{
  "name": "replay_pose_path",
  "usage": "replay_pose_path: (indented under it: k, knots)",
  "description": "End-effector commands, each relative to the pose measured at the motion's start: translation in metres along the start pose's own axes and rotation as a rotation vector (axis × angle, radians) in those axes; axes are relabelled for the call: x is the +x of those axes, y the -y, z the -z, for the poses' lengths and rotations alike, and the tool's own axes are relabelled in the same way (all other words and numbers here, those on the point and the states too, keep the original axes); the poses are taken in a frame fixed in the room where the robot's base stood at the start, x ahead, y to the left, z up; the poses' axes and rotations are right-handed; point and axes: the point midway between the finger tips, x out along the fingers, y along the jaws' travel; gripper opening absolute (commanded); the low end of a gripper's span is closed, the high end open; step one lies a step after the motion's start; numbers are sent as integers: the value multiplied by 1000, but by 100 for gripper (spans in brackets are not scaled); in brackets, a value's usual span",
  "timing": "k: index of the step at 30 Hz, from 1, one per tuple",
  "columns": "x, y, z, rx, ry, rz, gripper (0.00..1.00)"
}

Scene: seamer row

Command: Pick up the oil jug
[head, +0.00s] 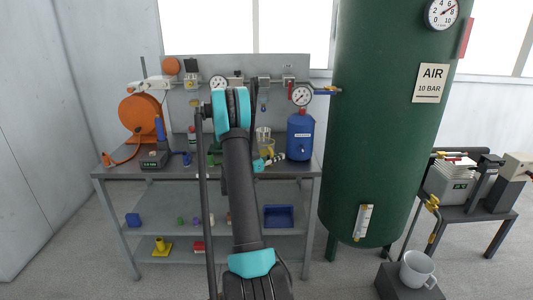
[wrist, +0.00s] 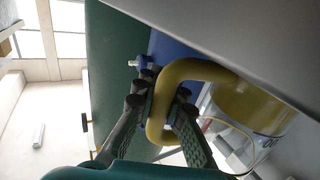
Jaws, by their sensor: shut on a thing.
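I cannot tell whether the jug's base touches the bench top.
The workbench (head: 120,171) has a back panel with gauges and valves. A blue tank (head: 300,140) stands close right of the jug. An orange reel (head: 140,114) is at the left. A large green air tank (head: 375,120) stands right of the bench. A grey mug (head: 417,269) is lower right.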

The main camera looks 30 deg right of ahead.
Motion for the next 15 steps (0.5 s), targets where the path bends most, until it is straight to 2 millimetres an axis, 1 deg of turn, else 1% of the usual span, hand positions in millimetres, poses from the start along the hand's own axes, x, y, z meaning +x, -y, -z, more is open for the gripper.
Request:
replay_pose_path:
  k: [10,14,15]
  knots:
    - [0,0,2,0,0,0,0]
    - [0,0,10,0,0,0,0]
    - [0,0,15,0,0,0,0]
